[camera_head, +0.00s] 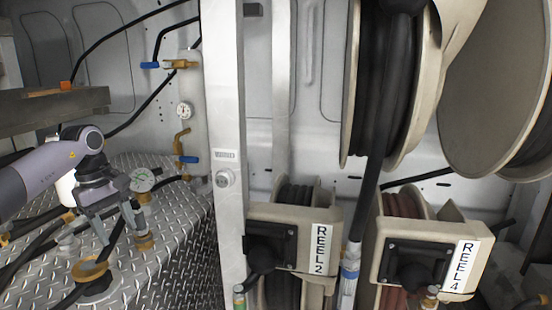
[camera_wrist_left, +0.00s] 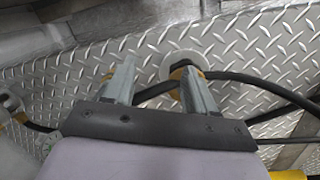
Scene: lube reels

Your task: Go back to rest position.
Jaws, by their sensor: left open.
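My left gripper (camera_head: 118,232) hangs at the left of the head view, fingers pointing down over the diamond-plate deck. It is open, with a clear gap between the two fingers. In the left wrist view the gripper (camera_wrist_left: 160,66) shows both fingers apart, with nothing held. A black hose (camera_wrist_left: 150,94) runs across behind the fingers, and a round fitting with a yellow-brass collar (camera_wrist_left: 182,66) lies beyond the right finger. My right gripper is in neither view.
A brass ring fitting (camera_head: 90,271) and a dial gauge (camera_head: 143,180) are near the left gripper. A white post (camera_head: 225,130) stands to its right. Beyond are reels labelled REEL 2 (camera_head: 319,248) and REEL 4 (camera_head: 463,266). A grey beam (camera_head: 55,105) is above my left arm.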

